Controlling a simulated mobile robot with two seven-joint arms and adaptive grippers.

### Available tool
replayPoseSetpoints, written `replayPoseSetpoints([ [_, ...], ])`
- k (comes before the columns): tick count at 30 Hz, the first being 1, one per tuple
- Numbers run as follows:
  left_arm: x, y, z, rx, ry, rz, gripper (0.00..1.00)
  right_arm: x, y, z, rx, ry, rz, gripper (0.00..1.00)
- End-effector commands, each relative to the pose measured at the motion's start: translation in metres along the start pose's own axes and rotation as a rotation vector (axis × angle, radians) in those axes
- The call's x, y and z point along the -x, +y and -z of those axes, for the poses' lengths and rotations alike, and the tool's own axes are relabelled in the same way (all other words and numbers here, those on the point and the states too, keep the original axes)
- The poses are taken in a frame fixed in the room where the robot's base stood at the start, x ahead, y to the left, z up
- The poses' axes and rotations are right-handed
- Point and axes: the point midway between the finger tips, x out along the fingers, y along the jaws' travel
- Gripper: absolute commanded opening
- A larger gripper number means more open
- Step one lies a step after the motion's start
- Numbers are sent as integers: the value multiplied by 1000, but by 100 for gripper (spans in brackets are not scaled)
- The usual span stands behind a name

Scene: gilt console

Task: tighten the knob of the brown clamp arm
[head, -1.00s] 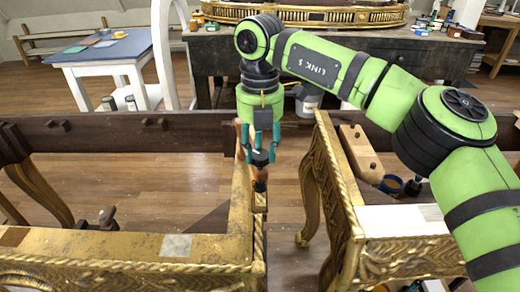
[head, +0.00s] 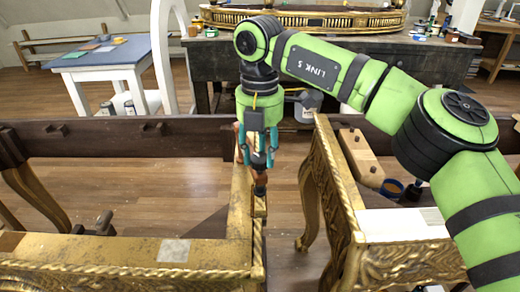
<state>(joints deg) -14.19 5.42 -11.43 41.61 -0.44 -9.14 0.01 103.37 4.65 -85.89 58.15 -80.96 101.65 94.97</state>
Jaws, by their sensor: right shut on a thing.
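The brown clamp arm (head: 260,177) stands at the corner of the gilt console frame (head: 240,215), near the middle of the head view. Only small brown parts of it show below and beside the fingers. My right gripper (head: 257,163) comes down from above with its teal-edged fingers shut around the clamp's top. The knob between the fingers is mostly hidden by them. A dark piece shows under the clamp, by the gilt rail. My left gripper is not in view.
A second gilt frame part (head: 345,190) stands to the right across a gap. A wooden block (head: 360,157) and a blue-rimmed pot (head: 392,187) lie behind it. A dark beam (head: 130,135) runs behind. A blue-topped table (head: 98,52) stands at the back left.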

Motion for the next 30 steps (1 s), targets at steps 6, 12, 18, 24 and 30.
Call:
replayPoseSetpoints([
  [6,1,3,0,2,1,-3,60,6,2,-2,-5,-8,-16,63],
  [12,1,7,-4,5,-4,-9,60,4,1,-1,-1,-6,-10,63],
  [18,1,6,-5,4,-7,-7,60,19,2,-1,-2,-8,-12,63],
  [24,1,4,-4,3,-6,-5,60,62,2,-1,-4,-9,-14,63],
  [30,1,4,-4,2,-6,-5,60,101,1,0,-4,-8,-14,63],
])
